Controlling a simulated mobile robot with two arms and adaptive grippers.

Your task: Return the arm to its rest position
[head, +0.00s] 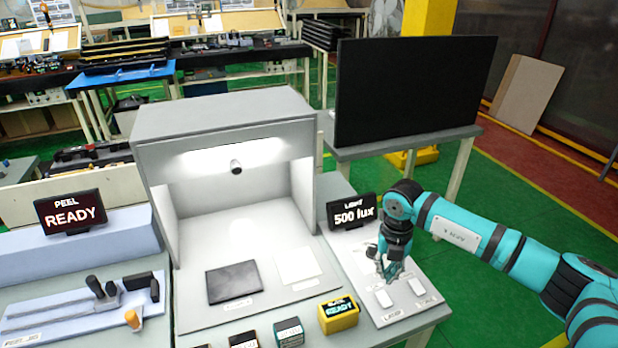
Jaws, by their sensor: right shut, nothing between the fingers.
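My right gripper (391,272) is at the end of my teal right arm, which comes in from the right edge. It points down over the grey panel (427,321) on the right of the bench, just above and behind two small white pads (384,298). It is shut and empty. Whether the fingertips touch the panel, I cannot tell. My left gripper is not in view.
A display reading 500 lux (354,212) stands close behind the right gripper. A lit grey booth (225,118) stands to its left, with a dark plate (233,283) inside. A yellow box (338,315) sits in front. A large black screen (412,90) stands behind.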

